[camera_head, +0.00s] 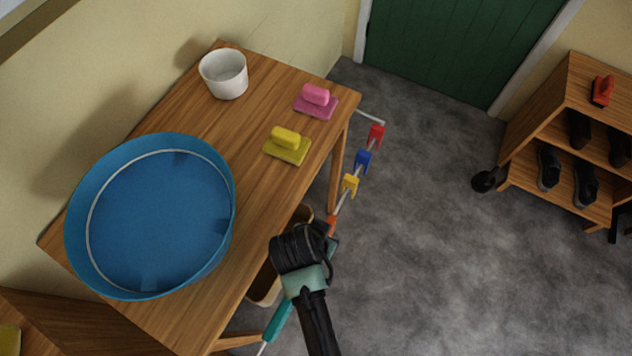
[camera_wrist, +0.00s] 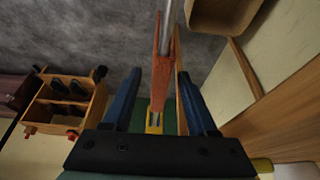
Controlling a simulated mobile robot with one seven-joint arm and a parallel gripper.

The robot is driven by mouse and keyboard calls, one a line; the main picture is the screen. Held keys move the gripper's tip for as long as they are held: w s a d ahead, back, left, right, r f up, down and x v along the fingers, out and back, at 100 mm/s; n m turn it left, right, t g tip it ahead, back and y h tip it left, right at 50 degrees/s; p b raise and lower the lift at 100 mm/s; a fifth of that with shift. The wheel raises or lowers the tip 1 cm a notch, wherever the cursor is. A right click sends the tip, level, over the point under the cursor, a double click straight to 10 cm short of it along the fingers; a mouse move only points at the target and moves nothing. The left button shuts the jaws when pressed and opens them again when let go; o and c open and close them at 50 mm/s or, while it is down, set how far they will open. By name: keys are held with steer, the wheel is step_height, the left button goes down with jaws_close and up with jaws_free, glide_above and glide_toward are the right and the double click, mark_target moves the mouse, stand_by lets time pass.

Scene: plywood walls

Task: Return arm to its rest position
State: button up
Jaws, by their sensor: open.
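My arm reaches in from the bottom of the head view, and my gripper (camera_head: 328,240) is beside the table's right edge at a thin rail. In the wrist view, my gripper's two blue fingers (camera_wrist: 158,74) are apart, with an orange-red clip (camera_wrist: 156,90) showing between them; I cannot tell whether they touch it. That clip also shows in the head view (camera_head: 331,224), just beyond the gripper. Nothing is seen lifted in the fingers.
The wooden table (camera_head: 185,120) holds a blue basin (camera_head: 160,225), white pot (camera_head: 224,75), and pink (camera_head: 316,101) and yellow (camera_head: 287,146) blocks. Red (camera_head: 376,136), blue (camera_head: 362,161) and yellow (camera_head: 350,184) clips are on the rail. A shoe rack (camera_head: 545,105) stands right; floor between is clear.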

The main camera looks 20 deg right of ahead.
steer(key=p+v, duration=0.1)
steer(key=v, duration=0.8)
steer(key=shift+s+r, duration=0.1)
steer(key=w+a+r+n+t+p, duration=0.25)
steer(key=w+r+t, duration=0.45)
steer(key=w+r, duration=0.85)
steer(key=w+a+r+n+t+y, duration=0.1)
steer(key=w+r+t, duration=0.15)
steer(key=r, duration=0.75)
steer(key=w+a+r+n+t, duration=0.1)
steer(key=w+r+n+t, duration=0.15)
steer(key=r, duration=0.75)
steer(key=s+a+r+n+t+y, duration=0.1)
steer(key=s+r+t, duration=0.3)
steer(key=r, duration=0.7)
steer(key=s+a+r+n+t+p, duration=0.1)
steer(key=s+r+t, duration=0.3)
steer(key=r, duration=0.8)
steer(key=s+a+r+n+t+y+p, duration=0.1)
steer(key=s+r+t, duration=0.3)
steer(key=r, duration=0.8)
steer(key=shift+s+a+n+t+y, duration=0.3)
steer(key=shift+n, duration=0.4)
